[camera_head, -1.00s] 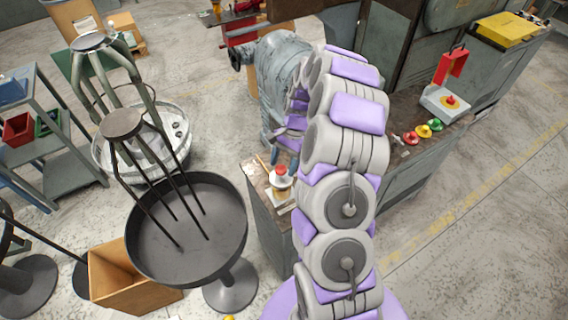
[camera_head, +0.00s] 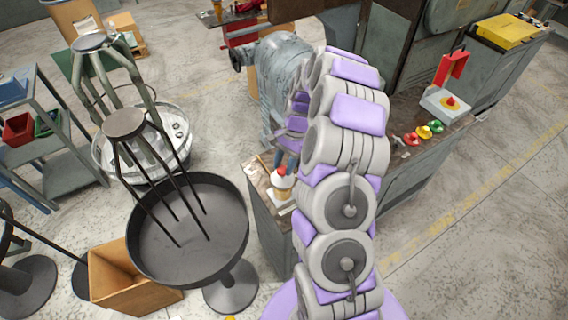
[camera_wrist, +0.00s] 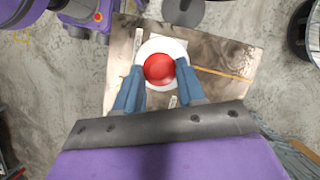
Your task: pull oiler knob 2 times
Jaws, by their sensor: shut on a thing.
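The oiler (camera_head: 281,194) is a small pale container with a red knob (camera_head: 280,171) on top, standing on the corner of the machine's bench. In the wrist view the round red knob (camera_wrist: 159,69) sits above the oiler's white rim (camera_wrist: 160,45). My gripper (camera_wrist: 158,73) has its two blue fingers on either side of the knob and is shut on it. In the head view my gripper (camera_head: 286,162) reaches down at the oiler, partly hidden behind my arm.
A dark round stand (camera_head: 225,235) with thin rods is left of the bench. A cardboard box (camera_head: 120,285) is on the floor. Red, yellow and green buttons (camera_head: 424,131) and a red-handled control box (camera_head: 447,103) are on the bench to the right.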

